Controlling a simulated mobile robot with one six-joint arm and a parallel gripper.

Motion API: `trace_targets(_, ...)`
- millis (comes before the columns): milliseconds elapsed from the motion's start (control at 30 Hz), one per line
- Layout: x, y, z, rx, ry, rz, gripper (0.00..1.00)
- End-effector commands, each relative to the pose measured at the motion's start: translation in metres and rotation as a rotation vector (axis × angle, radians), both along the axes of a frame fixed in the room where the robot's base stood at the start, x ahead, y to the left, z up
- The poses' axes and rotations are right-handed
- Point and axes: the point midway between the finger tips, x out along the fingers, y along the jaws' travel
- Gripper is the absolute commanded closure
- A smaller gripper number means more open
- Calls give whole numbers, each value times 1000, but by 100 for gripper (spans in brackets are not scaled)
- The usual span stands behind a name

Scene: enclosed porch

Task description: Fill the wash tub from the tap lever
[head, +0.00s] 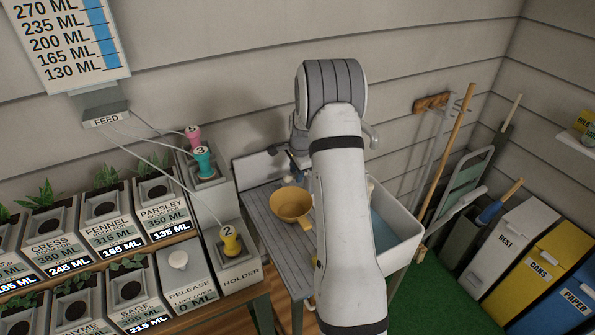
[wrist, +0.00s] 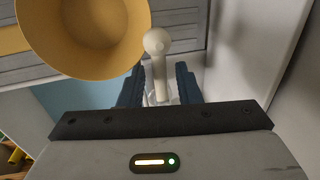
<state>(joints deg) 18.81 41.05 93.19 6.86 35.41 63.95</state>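The white wash tub (head: 412,243) stands right of the slatted bench in the head view, partly hidden by my arm. A blue surface that looks like water (head: 384,232) shows inside it. In the wrist view a pale lever with a round knob (wrist: 157,44) stands between the dark blue fingers of my gripper (wrist: 159,88). The fingers are apart, with a gap visible on each side of the lever. I cannot tell whether either finger touches it.
A yellow bowl (head: 291,205) sits on the grey slatted bench (head: 271,240), left of my arm; it also fills the wrist view's upper left (wrist: 85,30). Planters and a holder (head: 240,272) stand at left. Bins (head: 508,240) and leaning tools are at right. Green floor (head: 436,295) shows clear.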

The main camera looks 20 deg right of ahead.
Motion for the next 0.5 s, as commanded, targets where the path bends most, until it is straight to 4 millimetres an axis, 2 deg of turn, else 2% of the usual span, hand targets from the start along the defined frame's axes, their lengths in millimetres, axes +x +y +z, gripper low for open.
trace_targets(67,0,0,0,0,0,0,76)
trace_targets(333,0,-1,0,0,0,-1,98)
trace_targets(500,0,-1,0,0,0,-1,100)
